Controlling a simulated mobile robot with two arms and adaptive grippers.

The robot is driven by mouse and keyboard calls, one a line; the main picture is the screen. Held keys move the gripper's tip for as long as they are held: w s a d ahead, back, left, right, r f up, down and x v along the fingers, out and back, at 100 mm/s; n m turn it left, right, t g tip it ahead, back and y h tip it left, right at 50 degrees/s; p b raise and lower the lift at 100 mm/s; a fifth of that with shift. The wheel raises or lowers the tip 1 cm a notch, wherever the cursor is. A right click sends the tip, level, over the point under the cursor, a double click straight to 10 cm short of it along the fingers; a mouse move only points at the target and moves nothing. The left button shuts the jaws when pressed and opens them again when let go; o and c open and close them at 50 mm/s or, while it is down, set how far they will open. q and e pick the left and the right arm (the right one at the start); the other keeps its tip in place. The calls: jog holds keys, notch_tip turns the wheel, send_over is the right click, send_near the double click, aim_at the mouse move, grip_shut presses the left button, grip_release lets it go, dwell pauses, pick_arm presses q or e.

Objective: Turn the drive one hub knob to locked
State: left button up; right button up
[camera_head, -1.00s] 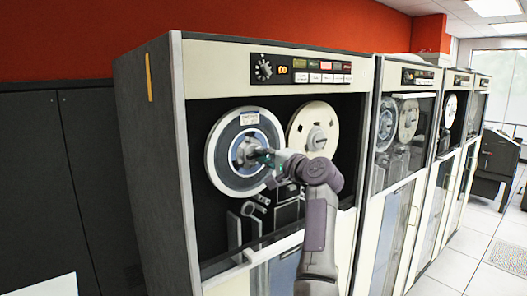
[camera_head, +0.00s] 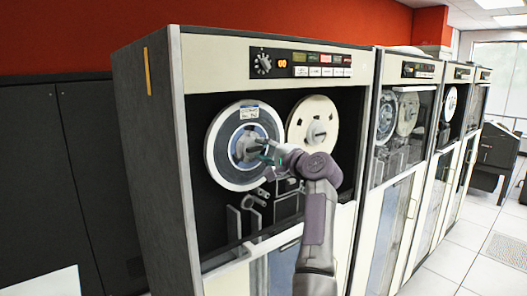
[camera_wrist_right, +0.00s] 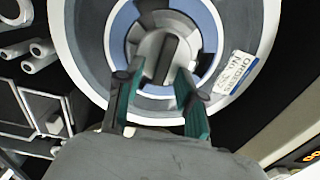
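The drive one hub knob (camera_wrist_right: 160,57) is a dark grip bar on a grey round hub, at the centre of the left tape reel (camera_head: 213,152). The reel has a white and blue-grey face and a paper label. In the wrist view the bar stands nearly upright, leaning slightly right. My right gripper (camera_head: 258,147) is at this hub in the head view, partly covering it. In the wrist view its two teal-sided fingers (camera_wrist_right: 158,82) are apart, with the knob between and just beyond their tips; I cannot tell whether they touch it. My left gripper is not in view.
A second, cream reel (camera_head: 300,120) sits to the right, close to my right arm. A control panel (camera_head: 300,63) with a dial and coloured buttons is above. Tape guides (camera_head: 245,215) lie below the reel.

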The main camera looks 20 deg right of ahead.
jog(key=v, duration=1.2)
dwell(0.3)
